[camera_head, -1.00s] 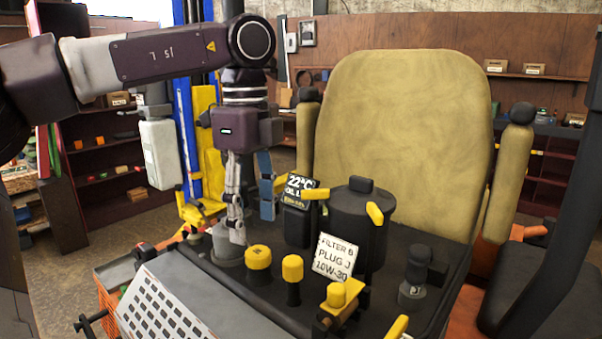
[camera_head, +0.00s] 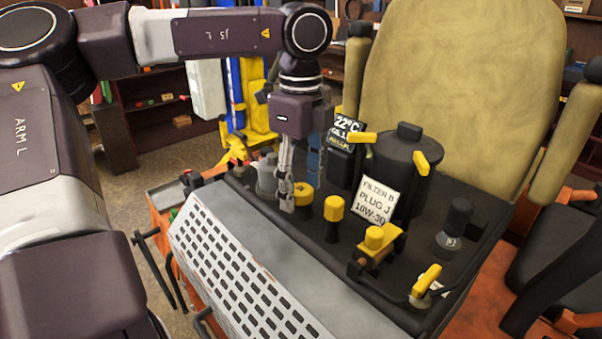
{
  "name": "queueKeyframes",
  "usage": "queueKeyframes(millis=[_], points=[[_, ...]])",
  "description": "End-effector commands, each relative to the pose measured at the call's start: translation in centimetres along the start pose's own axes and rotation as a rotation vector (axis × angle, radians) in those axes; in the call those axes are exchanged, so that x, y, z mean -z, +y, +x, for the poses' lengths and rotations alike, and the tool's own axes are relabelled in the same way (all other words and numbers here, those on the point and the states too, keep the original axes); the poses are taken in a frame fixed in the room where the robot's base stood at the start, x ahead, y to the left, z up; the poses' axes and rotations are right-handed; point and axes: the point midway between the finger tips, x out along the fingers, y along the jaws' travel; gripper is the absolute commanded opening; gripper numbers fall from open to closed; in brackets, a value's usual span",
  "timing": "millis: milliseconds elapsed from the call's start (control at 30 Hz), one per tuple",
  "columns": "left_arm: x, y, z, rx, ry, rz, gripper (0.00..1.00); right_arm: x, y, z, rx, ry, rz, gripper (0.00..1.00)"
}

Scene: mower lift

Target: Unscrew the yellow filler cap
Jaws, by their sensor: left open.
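My left gripper (camera_head: 288,204) hangs pointing down over the left part of the black machine deck. It is open, seen nearly edge-on, and its fingertips overlap the left side of a broad yellow cap (camera_head: 306,200). I cannot tell whether they touch it. A taller yellow cap (camera_head: 334,208) on a dark neck stands just right. Another yellow cap (camera_head: 375,238) sits on a yellow block nearer the front. I cannot tell for certain which one is the filler cap. My right gripper is not in view.
A black canister (camera_head: 402,175) with yellow handles and a white label (camera_head: 375,202) stands behind the caps. A dark display box (camera_head: 345,145) is left of it. A grey perforated panel (camera_head: 240,270) lies in front. A tan seat (camera_head: 460,80) rises behind.

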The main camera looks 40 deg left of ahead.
Motion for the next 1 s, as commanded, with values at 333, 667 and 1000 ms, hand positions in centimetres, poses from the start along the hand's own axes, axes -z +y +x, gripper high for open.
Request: queueKeyframes(millis=[333, 667, 1000], points=[[0.0, 0.0, 0.0, 0.0, 0.0, 0.0, 0.3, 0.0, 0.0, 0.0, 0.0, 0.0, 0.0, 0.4], [0.0, -0.1, 0.0, 0.001, 0.0, 0.0, 0.18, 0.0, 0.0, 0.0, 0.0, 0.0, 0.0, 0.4], [-0.1, -0.1, 0.3, 0.006, -0.003, -0.104, 0.06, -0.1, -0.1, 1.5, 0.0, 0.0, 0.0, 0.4]])
